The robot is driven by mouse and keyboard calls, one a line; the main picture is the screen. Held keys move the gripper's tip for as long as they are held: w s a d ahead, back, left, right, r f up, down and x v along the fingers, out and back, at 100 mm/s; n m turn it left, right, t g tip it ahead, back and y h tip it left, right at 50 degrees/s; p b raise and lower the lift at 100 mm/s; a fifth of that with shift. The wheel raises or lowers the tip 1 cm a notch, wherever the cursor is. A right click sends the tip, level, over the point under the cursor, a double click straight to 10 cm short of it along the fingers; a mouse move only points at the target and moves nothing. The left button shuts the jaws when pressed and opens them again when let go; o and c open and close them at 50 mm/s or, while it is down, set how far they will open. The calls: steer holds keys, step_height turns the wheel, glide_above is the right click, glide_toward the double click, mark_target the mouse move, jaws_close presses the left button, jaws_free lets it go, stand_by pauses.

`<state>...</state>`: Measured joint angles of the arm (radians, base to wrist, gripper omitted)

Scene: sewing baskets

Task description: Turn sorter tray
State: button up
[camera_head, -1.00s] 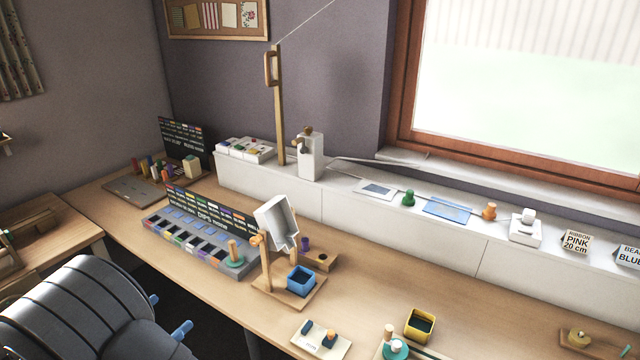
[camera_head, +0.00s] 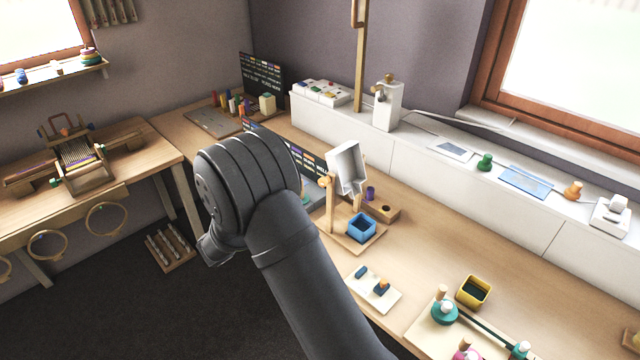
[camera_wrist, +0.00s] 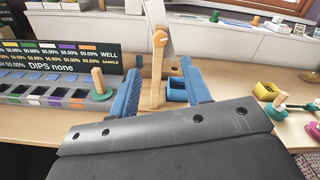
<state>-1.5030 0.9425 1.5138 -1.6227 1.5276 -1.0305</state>
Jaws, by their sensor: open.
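The sorter tray (camera_wrist: 22,98) is a long grey-blue tray with several compartments and coloured tabs. It lies on the left in the wrist view, under a black board (camera_wrist: 58,58) reading "DIPS none". A green disc with an upright wooden peg (camera_wrist: 98,82) stands at its right end. In the head view my arm hides most of the tray; a small part (camera_head: 313,193) shows. My gripper (camera_wrist: 160,72) is open, with two blue fingers apart and nothing held. The peg appears just left of the left finger; I cannot tell the distance.
A wooden stand with a tilted white scoop (camera_head: 346,168) and a blue box (camera_head: 361,228) stands beside the tray. In the wrist view its post (camera_wrist: 157,68) appears between the fingers. A white plate (camera_head: 373,290) and a yellow box (camera_head: 474,291) lie nearer. Bare bench shows right of the stand.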

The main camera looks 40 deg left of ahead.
mark_target(321, 183)
steer(key=w, duration=1.2)
steer(key=shift+c, duration=0.2)
jaws_close()
